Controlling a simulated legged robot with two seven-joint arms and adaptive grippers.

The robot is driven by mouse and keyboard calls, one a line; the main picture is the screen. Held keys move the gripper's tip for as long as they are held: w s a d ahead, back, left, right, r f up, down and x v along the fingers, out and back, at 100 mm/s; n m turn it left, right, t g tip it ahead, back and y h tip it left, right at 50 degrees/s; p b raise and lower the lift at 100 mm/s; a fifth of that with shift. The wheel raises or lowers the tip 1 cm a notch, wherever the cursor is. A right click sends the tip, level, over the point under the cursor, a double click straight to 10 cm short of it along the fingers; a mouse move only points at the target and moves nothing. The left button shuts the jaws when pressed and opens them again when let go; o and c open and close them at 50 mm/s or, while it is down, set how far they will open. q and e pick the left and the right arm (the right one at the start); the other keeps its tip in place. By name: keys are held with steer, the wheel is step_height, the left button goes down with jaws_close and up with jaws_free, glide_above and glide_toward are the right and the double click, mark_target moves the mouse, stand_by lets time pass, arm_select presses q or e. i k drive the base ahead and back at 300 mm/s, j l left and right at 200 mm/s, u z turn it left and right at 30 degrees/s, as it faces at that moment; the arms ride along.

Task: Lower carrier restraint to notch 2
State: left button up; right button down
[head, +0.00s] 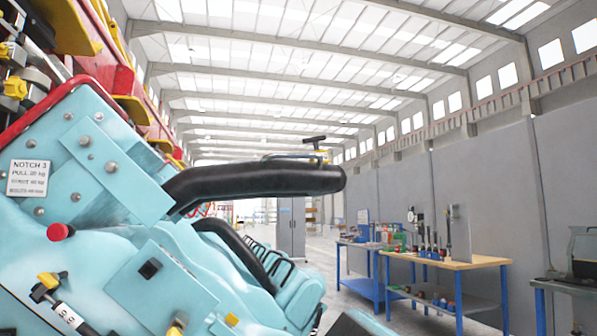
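The carrier restraint is a thick black padded bar (255,181) that reaches out to the right from the teal carrier (95,215) and stands roughly level, well above the seats. A white label (27,177) on the carrier reads "NOTCH 3" and "PULL 20 kg", with smaller lines I cannot read surely. A red knob (60,231) sits below the label. A dark T-shaped handle (314,143) with a yellow part shows just above the bar's far end; I cannot tell whether it touches the bar. Neither of my grippers is in view. The restraint's notch position cannot be read.
A row of teal seats (300,295) with black bars runs behind the restraint. Yellow-tipped fittings (48,280) stick out at lower left. A wooden-topped workbench (452,262) with tools stands at right, with a grey cabinet (291,228) farther back. Floor is open between train and benches.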

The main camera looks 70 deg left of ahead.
mark_target(274, 175)
steer(key=u, duration=2.35)
